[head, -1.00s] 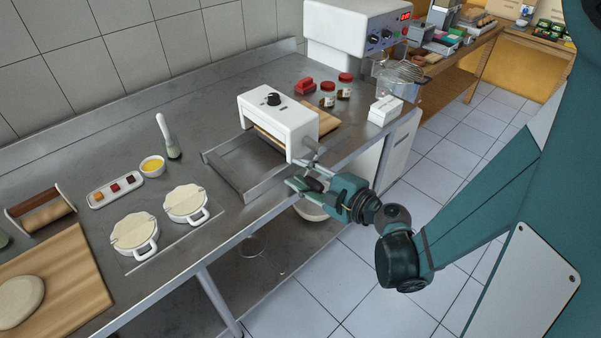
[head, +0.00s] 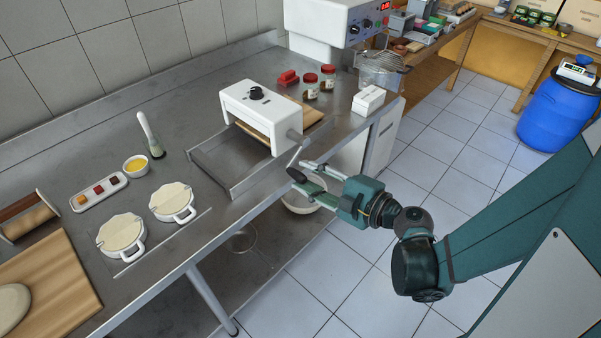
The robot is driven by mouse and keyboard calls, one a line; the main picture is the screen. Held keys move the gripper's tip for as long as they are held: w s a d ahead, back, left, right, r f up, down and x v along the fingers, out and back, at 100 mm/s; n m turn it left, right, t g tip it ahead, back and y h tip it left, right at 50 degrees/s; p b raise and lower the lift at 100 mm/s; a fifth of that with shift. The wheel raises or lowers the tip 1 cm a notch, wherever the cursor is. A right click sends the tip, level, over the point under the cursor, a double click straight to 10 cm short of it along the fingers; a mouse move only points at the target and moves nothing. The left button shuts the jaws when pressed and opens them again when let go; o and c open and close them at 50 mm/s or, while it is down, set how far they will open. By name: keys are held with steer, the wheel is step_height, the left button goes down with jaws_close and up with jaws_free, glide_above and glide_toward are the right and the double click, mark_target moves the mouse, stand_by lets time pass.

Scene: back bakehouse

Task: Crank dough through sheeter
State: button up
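The white sheeter (head: 262,115) with a black knob on top stands near the counter's front edge. Its grey crank arm (head: 295,156) slants down from the shaft on its right end. My gripper (head: 299,170) is at the crank's lower end, just off the counter edge. Its fingers look apart, with a dark part at their tips that may be the crank handle; I cannot tell whether they touch it. A pale dough round (head: 10,303) lies on a wooden board (head: 55,285) at lower left. No dough shows in the sheeter's near tray (head: 225,163).

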steer(key=shift+v, duration=1.8)
jaws_close()
steer(key=a+r+n+g+h+p, duration=0.3)
steer(key=a+r+g+h+p, duration=0.8)
steer(key=p, duration=1.3)
steer(key=shift+a+r+n+h, duration=0.3)
steer(key=shift+a+r+h, duration=0.4)
steer(key=shift+r, duration=1.55)
